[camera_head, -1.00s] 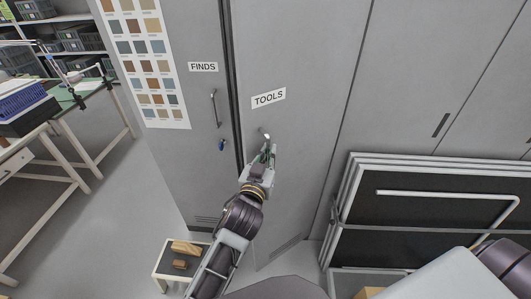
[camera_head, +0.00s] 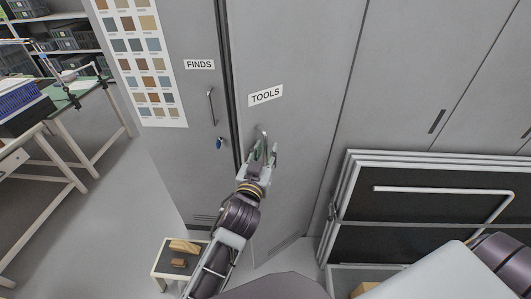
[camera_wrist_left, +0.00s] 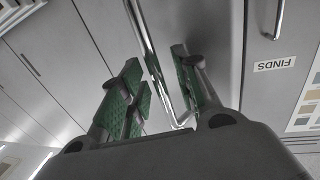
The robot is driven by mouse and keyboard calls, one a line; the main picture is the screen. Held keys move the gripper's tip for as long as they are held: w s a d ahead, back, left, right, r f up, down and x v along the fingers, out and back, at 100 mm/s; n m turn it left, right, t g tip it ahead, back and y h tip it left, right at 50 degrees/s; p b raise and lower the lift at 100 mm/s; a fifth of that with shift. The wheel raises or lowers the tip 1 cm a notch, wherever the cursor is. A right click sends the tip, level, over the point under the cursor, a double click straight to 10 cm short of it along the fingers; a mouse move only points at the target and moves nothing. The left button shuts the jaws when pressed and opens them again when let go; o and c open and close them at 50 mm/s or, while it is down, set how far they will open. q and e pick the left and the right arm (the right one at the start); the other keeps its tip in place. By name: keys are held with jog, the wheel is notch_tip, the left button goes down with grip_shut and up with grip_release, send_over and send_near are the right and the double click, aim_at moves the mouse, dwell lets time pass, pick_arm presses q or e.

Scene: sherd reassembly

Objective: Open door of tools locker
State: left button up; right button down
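The grey TOOLS locker door (camera_head: 300,75) stands in front of me with its label (camera_head: 265,95). A dark strip runs along its left edge. The door face is angled relative to the FINDS door; I cannot tell how far ajar it is. Its metal bar handle (camera_head: 263,130) is partly hidden by my left gripper (camera_head: 268,150). In the left wrist view the handle (camera_wrist_left: 158,72) runs between the green-padded fingers of the left gripper (camera_wrist_left: 155,90). The fingers are apart, with space around the bar, so the gripper is open. My right gripper is out of view.
The FINDS locker door (camera_head: 190,100) with its own handle (camera_head: 211,107) is on the left. A low stool (camera_head: 159,267) with small blocks stands below. Framed dark panels (camera_head: 420,205) lean at the right. Workbenches (camera_head: 75,150) stand far left, with free floor between.

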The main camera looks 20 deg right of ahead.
pick_arm(q)
jog(key=v, duration=1.1)
jog(key=shift+s+a, duration=0.25)
jog(key=shift+s, duration=0.05)
dwell(0.3)
